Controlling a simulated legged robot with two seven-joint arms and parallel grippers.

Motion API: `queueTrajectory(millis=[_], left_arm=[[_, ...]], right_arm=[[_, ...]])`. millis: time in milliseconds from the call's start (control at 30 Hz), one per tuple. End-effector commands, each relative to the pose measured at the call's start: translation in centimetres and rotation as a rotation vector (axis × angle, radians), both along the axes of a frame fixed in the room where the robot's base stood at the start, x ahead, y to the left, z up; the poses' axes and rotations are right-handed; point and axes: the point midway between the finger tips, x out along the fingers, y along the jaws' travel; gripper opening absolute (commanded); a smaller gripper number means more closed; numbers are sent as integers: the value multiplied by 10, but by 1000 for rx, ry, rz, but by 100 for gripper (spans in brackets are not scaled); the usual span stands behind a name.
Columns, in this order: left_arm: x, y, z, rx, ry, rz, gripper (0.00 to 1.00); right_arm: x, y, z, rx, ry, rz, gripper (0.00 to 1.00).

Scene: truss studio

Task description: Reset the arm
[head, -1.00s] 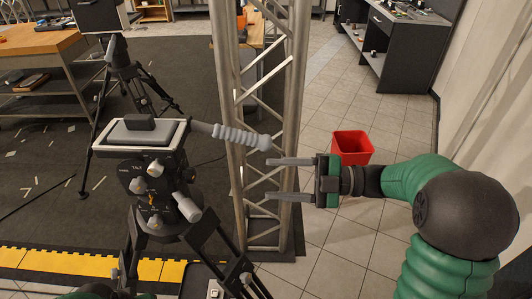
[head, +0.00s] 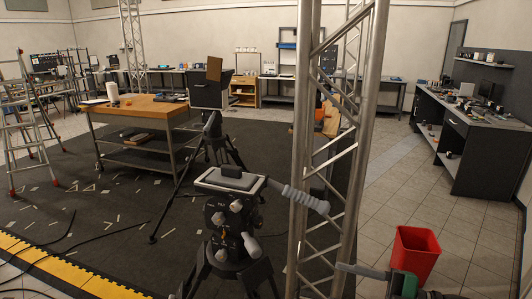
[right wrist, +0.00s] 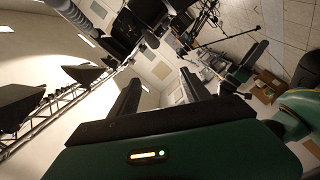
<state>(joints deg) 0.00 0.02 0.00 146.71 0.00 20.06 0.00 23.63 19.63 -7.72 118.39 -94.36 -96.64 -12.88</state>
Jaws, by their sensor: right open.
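My right gripper (head: 362,277) shows at the lower right edge of the head view, in front of the metal truss and left of the red bin. Its fingers point left. It is open, and nothing shows between its fingers. In the right wrist view its two dark fingers (right wrist: 158,96) stand apart, with the room behind them. Most of my right arm is outside the head view. My left gripper is not in view.
A tripod (head: 232,225) with a grey-handled head stands close in front, left of the truss (head: 303,150). The red bin (head: 414,252) stands on the tiles. A wooden workbench (head: 140,108), ladder (head: 22,135) and dark counter (head: 480,140) stand farther back.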

Motion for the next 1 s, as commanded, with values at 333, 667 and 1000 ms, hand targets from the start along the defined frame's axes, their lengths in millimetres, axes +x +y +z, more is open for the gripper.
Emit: queueTrajectory(millis=[333,667,1000], left_arm=[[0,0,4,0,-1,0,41],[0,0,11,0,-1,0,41],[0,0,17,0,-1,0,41]], right_arm=[[68,-8,-11,-18,97,-366,55],[94,-62,-80,18,538,-997,55],[-98,-45,-214,10,1524,-1529,55]])
